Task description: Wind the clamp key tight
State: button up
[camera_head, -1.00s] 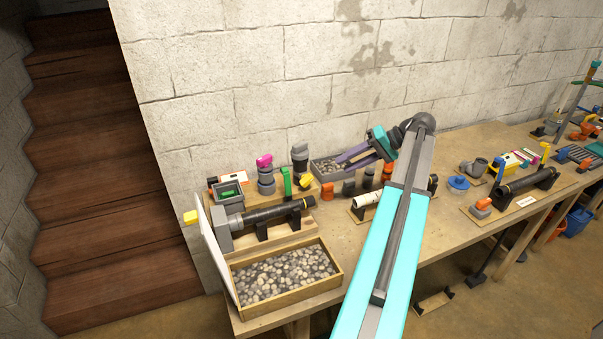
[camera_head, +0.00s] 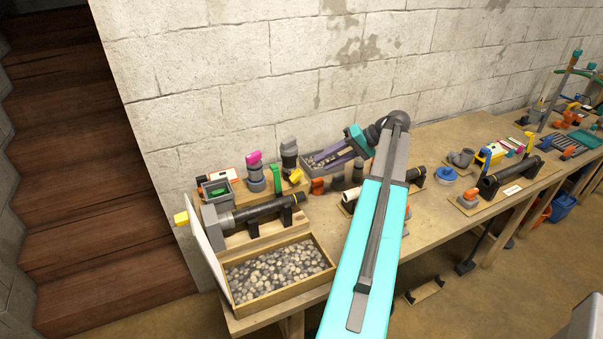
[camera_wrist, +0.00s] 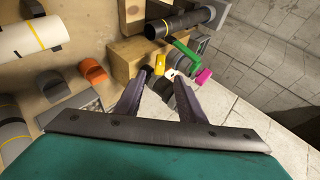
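My gripper (camera_head: 322,162) reaches left over the back of the workbench, with purple fingers and a teal body. In the wrist view my gripper (camera_wrist: 163,78) is open, with a clear gap between its fingertips. A yellow piece (camera_wrist: 160,65) with a small white part beside it shows just beyond that gap; the yellow piece also shows in the head view (camera_head: 297,175). A green handle (camera_head: 276,178) and a pink-topped grey fitting (camera_head: 256,176) stand near it. I cannot tell for certain which piece is the clamp key. Nothing is visibly held.
A black pipe (camera_head: 262,210) lies on supports on a wooden block at the left. A pebble-filled wooden box (camera_head: 283,302) sits in front. Orange clips (camera_head: 318,186) and a white pipe (camera_head: 349,195) lie near my arm. A stone wall (camera_head: 300,70) closes off the back.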

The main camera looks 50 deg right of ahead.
aim_at(303, 174)
jog(key=p+x, duration=0.3)
jog(key=x, duration=0.7)
jog(key=shift+a+f, duration=0.15)
grip_shut()
